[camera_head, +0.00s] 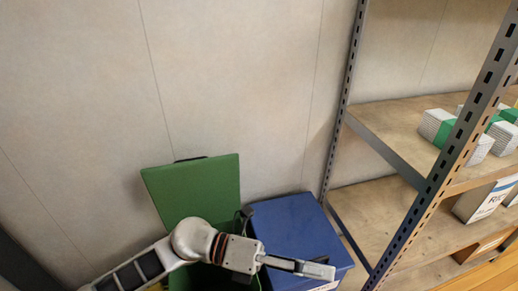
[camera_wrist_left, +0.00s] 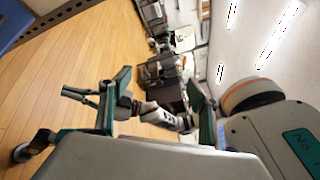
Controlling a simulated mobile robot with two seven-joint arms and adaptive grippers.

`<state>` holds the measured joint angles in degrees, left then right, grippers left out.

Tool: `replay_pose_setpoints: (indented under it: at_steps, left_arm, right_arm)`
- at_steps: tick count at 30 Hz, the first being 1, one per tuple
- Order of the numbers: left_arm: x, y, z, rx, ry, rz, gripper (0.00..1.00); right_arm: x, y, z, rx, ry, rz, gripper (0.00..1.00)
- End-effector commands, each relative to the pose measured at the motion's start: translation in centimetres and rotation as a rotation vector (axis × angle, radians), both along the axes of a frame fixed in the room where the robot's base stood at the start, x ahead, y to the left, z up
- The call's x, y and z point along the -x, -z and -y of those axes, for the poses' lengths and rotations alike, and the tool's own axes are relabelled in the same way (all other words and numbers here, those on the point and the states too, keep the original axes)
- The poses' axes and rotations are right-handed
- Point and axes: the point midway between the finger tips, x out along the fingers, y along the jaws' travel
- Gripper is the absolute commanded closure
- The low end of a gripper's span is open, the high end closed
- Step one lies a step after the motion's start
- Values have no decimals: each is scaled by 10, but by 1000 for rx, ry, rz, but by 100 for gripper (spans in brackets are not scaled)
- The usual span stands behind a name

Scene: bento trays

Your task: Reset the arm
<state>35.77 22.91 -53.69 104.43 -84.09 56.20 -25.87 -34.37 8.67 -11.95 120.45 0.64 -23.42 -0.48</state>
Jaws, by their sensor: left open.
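My left arm comes in from the bottom left in the head view. Its gripper (camera_head: 316,269) is over the blue bin's lid, pointing right toward the shelf. In the left wrist view the two teal fingers of this gripper (camera_wrist_left: 160,98) stand wide apart, with nothing held between them.
A green bin with its lid raised (camera_head: 195,190) stands against the wall, partly hidden by my left arm. A closed blue bin (camera_head: 290,222) is beside it. A metal shelf rack (camera_head: 345,105) holds small boxes (camera_head: 437,124) and a larger white box (camera_head: 482,203) at the right.

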Motion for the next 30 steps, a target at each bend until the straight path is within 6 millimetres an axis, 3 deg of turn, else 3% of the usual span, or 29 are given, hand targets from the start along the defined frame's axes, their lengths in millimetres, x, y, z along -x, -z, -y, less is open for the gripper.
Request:
replay_pose_setpoints:
  at_steps: [1,3,6,11,16,20,24,30]
  left_arm:
    - [-3,-20,2,77,-62,-86,38]
    - [-14,-38,-1,175,-154,-212,38]
    - [-36,-55,-15,303,-295,-400,38]
    - [-75,-52,-57,475,-535,-719,38]
    - [-100,-5,-121,616,-808,-1077,38]
    - [-96,54,-177,695,-1024,-1357,38]
    - [-63,126,-233,750,-1250,-1643,38]
    - [6,202,-286,782,-1490,-1948,38]
  right_arm:
    - [-1,-6,-1,-4,2,4,100]
    - [0,-9,-1,-9,6,3,100]
    - [2,-11,-2,-16,9,-1,100]
    - [2,-17,-3,-19,12,-3,100]
    - [2,-22,-2,-21,14,-6,100]
    - [5,-24,-2,-23,16,-14,100]
    - [12,-24,-2,-26,17,-29,100]
    - [20,-22,-1,-29,20,-47,100]
